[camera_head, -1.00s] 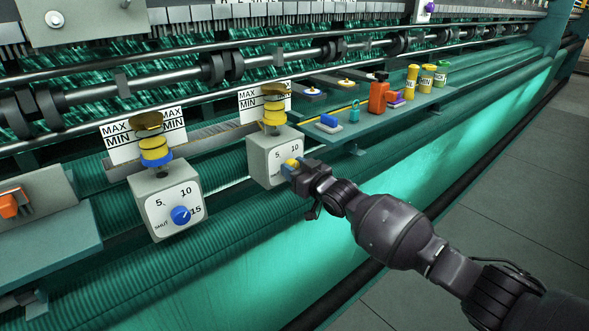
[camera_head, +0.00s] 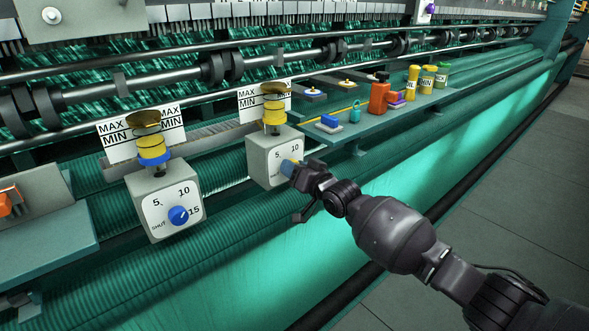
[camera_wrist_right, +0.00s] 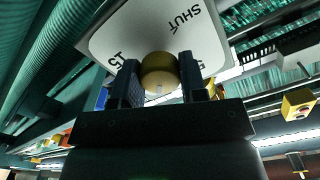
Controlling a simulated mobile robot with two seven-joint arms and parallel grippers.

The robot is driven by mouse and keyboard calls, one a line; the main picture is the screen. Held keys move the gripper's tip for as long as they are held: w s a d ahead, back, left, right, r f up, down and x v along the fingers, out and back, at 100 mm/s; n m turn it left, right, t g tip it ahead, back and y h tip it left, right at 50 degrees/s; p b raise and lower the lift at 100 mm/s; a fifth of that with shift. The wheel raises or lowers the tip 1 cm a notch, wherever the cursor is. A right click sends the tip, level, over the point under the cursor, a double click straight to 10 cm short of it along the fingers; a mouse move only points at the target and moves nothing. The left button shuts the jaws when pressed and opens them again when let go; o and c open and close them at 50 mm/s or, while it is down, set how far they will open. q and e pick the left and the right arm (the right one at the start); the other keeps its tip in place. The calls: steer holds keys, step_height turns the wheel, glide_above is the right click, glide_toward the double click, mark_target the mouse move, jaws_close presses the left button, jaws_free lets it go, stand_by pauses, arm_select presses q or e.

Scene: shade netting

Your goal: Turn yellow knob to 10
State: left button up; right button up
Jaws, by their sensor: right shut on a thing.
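My right gripper (camera_head: 289,168) is at the dial's lower right and hides the knob there. In the right wrist view the round yellow knob (camera_wrist_right: 160,70) sits between the two fingers of my right gripper (camera_wrist_right: 159,82), which is shut on it. SHUT and part of 15 show on the dial face (camera_wrist_right: 150,25). The knob's pointer cannot be made out. My left gripper is not in view.
A second box (camera_head: 148,211) with a blue knob (camera_head: 178,215) stands to the left. A shelf (camera_head: 345,145) to the right carries an orange container (camera_head: 378,98), yellow bottles (camera_head: 412,80) and small items. A dark rail (camera_head: 340,298) runs below, beside open floor.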

steer(key=shift+f, duration=0.1)
steer(key=o, duration=0.9)
steer(key=shift+o, duration=0.2)
steer(key=p+v, duration=0.1)
steer(key=v, duration=1)
